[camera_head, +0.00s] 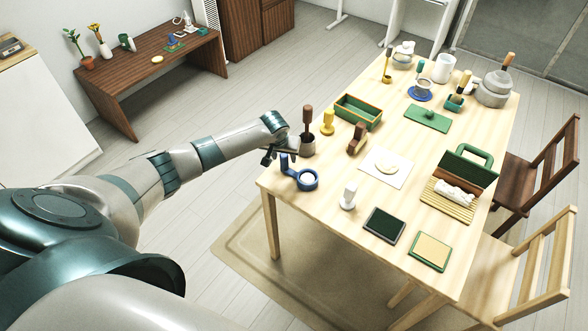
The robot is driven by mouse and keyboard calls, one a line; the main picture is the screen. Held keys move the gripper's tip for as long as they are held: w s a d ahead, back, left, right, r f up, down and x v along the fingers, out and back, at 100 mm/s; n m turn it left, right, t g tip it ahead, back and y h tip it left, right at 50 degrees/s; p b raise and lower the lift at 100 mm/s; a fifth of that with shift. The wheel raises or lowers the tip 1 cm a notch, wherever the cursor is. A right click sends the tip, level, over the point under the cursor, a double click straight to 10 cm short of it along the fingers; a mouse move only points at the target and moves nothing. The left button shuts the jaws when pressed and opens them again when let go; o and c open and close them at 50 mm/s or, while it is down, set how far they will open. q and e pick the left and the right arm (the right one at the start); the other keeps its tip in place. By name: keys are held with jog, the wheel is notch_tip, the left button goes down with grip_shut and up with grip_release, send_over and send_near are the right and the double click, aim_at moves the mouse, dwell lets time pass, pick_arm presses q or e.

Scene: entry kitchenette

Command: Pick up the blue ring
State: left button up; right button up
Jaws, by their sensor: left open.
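A blue ring (308,187) with a pale middle lies near the left corner of the light wooden table (330,222). My left arm reaches in from the left. My right gripper is not in view.
A yellow stamp-like piece (327,123), a green tray (359,111) and a white-topped piece (348,196) are close by. Chairs (540,165) stand at the right.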

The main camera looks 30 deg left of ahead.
pick_arm(q)
jog(key=shift+f, duration=0.25)
dwell(0.3)
grip_shut()
jog(key=shift+r, duration=0.15)
